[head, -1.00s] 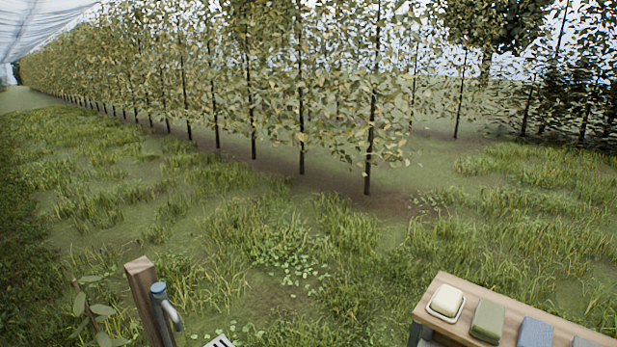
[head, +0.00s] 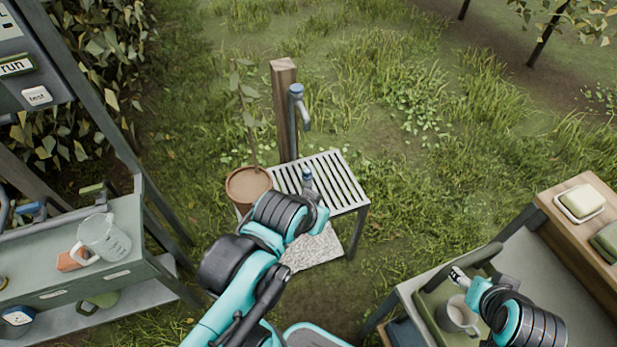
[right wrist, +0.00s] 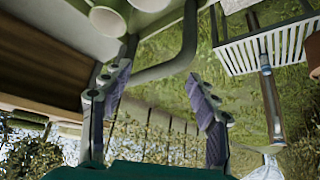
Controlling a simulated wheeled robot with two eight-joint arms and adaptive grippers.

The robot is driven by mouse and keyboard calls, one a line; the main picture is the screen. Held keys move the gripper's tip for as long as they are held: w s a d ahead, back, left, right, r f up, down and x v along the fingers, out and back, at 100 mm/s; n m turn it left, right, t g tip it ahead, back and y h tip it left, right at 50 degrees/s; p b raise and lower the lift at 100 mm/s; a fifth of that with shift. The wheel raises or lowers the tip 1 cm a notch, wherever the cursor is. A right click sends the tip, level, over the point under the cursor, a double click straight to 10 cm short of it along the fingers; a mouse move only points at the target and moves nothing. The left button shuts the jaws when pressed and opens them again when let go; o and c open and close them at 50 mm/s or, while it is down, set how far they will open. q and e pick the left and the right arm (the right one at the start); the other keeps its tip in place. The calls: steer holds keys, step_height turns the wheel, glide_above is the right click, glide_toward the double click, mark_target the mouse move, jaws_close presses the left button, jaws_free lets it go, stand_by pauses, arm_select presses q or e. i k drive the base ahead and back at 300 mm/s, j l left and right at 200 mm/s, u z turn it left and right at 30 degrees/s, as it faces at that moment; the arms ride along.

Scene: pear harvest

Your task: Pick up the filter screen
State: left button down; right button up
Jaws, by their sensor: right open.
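I cannot make out a filter screen for certain in either view. My left gripper (head: 308,180) is over the near part of the slatted metal stand (head: 345,178) below the tap; its arm hides much of it, and its jaws are too small to read. My right gripper (head: 458,276) is over the green tray (head: 428,308) on the right cart, near a pale mug (head: 457,314). In the right wrist view my right gripper (right wrist: 158,100) has its fingers wide apart with nothing between them.
A wooden post with a tap (head: 297,100) stands behind the slatted stand. A potted plant (head: 247,187) is at its left. The left shelf holds a clear jug (head: 104,238) and an orange block (head: 72,258). Sponges on dishes (head: 580,202) lie on the right wooden shelf. Grass lies between.

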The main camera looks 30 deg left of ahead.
mark_target(307, 175)
steer(key=u, duration=3.65)
steer(key=i, duration=0.25)
steer(key=z, duration=0.45)
steer(key=i+j+z, duration=0.1)
steer(key=z, duration=0.35)
steer(key=i+j+z, duration=0.1)
steer(key=z, duration=2)
steer(key=i+j+z, duration=0.1)
steer(key=z, duration=0.25)
steer(key=j+z, duration=0.4)
steer(key=i+l, duration=0.05)
steer(key=l, duration=0.05)
